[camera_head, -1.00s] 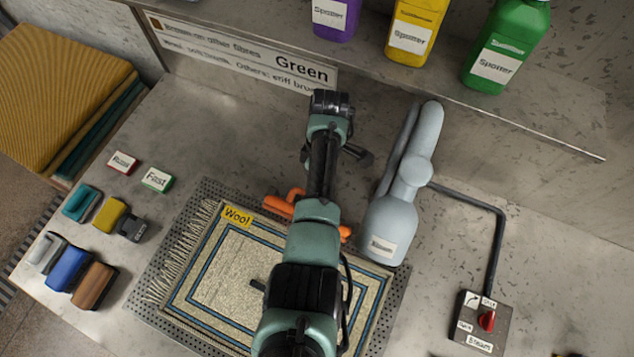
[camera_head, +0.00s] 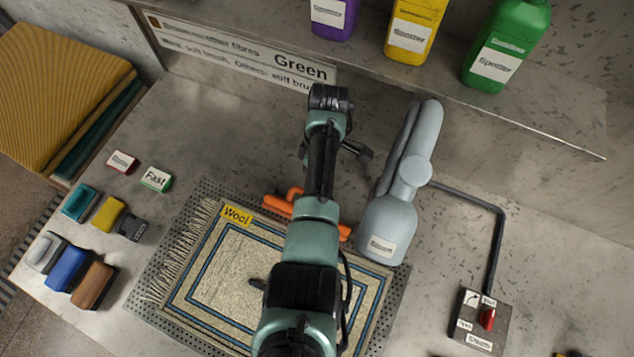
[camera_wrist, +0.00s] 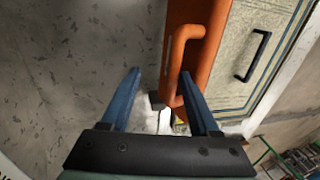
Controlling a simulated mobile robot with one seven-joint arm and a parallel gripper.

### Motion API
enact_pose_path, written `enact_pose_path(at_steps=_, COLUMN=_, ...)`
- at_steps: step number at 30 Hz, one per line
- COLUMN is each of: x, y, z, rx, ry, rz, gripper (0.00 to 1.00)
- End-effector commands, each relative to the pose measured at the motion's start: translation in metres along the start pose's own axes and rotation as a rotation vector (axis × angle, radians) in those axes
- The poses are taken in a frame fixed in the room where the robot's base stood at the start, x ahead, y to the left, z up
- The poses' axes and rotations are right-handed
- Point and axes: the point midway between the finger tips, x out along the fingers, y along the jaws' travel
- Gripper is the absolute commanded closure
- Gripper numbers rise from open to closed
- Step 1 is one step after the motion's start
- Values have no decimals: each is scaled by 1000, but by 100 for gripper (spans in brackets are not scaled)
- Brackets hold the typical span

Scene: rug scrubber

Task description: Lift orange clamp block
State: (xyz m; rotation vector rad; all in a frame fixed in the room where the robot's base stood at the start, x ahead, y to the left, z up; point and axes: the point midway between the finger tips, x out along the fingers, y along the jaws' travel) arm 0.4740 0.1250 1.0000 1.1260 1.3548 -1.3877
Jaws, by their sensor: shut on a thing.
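The orange clamp block (camera_head: 277,205) lies along the far edge of the rug (camera_head: 222,287), and my arm hides its middle. In the wrist view the orange clamp block (camera_wrist: 207,45) is a long bar with a raised handle, running between and past my fingertips. My gripper (camera_wrist: 160,74) has its two blue fingers on either side of the clamp's handle and is shut on it. The exact contact is hard to see.
A grey-blue bottle-shaped tool (camera_head: 388,230) stands close to the right of the clamp. Several brushes and blocks (camera_head: 68,268) lie at the left. A switch box (camera_head: 482,322) is at the right. A shelf with bottles (camera_head: 413,30) overhangs the back.

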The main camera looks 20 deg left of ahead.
Motion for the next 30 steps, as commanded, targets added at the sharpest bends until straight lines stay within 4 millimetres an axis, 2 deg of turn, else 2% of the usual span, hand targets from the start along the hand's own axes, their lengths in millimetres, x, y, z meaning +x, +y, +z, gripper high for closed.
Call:
enact_pose_path(at_steps=1, x=-12, y=5, z=-1, rx=2, ry=6, rz=22, gripper=50)
enact_pose_path(at_steps=2, x=-16, y=4, z=-1, rx=2, ry=6, rz=22, gripper=50)
enact_pose_path(at_steps=14, x=-83, y=-18, z=2, rx=2, ry=-1, rz=6, gripper=50)
enact_pose_path(at_steps=20, x=-92, y=-20, z=2, rx=2, ry=-2, rz=2, gripper=50)
enact_pose_path(at_steps=30, x=-91, y=-21, z=2, rx=1, ry=-2, rz=1, gripper=50)
